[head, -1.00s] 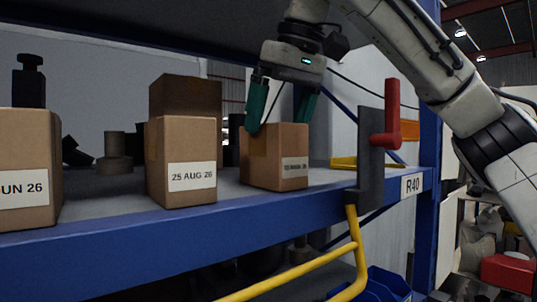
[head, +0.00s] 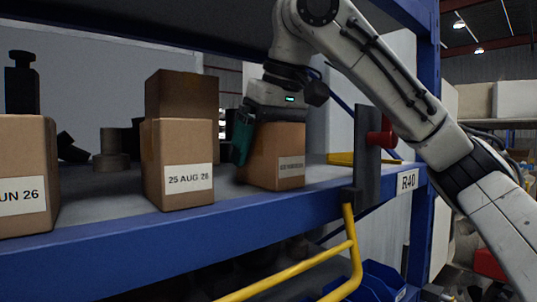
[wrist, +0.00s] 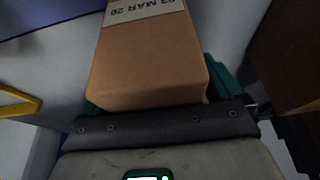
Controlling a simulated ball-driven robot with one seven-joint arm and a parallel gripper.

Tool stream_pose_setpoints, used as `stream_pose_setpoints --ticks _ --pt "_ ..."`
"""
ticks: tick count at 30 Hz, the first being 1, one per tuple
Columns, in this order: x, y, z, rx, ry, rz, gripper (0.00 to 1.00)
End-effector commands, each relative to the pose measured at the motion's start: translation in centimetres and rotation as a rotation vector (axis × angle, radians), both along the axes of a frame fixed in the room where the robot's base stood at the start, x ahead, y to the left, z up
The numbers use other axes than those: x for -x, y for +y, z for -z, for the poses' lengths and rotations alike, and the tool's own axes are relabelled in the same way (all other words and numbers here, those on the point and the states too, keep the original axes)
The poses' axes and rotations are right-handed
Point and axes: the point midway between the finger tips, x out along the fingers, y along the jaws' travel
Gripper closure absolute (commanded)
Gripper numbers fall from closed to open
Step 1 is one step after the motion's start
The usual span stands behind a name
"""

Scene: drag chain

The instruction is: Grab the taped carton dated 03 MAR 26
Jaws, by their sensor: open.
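The brown carton (head: 270,160) stands on the shelf, right of the 25 AUG 26 carton. Its label is too blurred to read in the head view. In the wrist view the same carton (wrist: 150,65) bears an upside-down label reading 03 MAR 26. My gripper (head: 268,135) is lowered over its top, with a green finger at its left side; the other finger is hidden in the head view. In the wrist view my gripper (wrist: 155,93) is open, with green fingers on both sides of the carton. I cannot tell whether they touch it.
A JUN 26 carton (head: 25,178) stands at far left. A grey upright plate with a red handle (head: 380,139) and yellow bars (head: 295,268) stand right of the carton at the shelf edge (head: 250,217).

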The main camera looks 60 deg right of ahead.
Motion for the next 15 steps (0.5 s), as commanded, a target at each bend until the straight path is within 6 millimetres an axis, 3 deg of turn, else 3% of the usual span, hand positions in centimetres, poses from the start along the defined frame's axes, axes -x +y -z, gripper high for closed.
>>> stream_pose_setpoints --ticks 6,15 --pt "0.0 -0.02 0.28 0.0 0.0 0.0 0.07" --pt "0.0 -0.02 0.24 0.0 0.0 0.0 0.36"
